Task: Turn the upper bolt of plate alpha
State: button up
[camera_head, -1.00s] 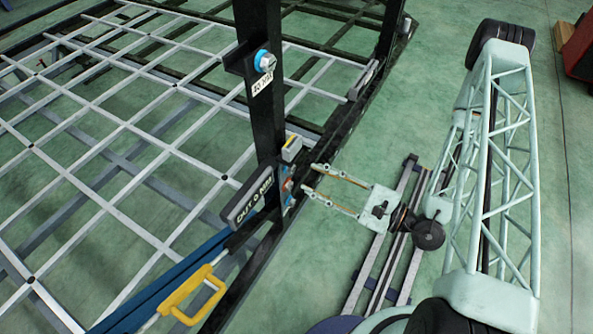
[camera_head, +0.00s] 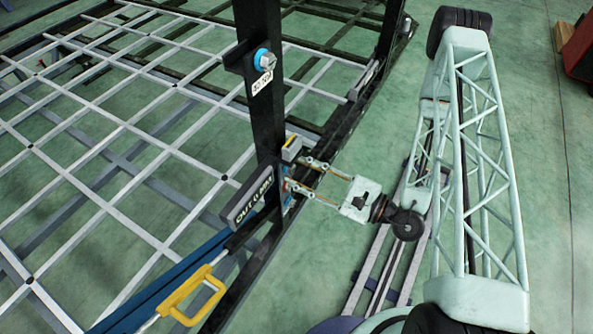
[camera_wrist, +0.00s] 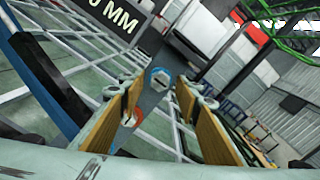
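My gripper (camera_head: 298,172) is open, its two fingers reaching left to the lower part of the black post. There a small plate (camera_head: 287,200) is partly hidden by the fingers, and which bolt they face is unclear in the head view. In the wrist view, a bolt with a blue ring (camera_wrist: 158,77) shows in the gap between the open fingertips (camera_wrist: 160,92). A second, reddish bolt (camera_wrist: 129,120) shows nearer the left finger. I cannot see contact with either bolt, and no plate name is readable.
A dark block with a "0 MM" label (camera_head: 251,201) sits left of the fingers. Another blue-ringed bolt (camera_head: 264,58) is higher on the black post (camera_head: 262,110). A yellow handle (camera_head: 193,295) and grid frame (camera_head: 110,145) lie left.

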jog(key=shift+w+a, duration=0.25)
jog(key=shift+a, duration=0.1)
dwell(0.3)
jog(key=c, duration=0.9)
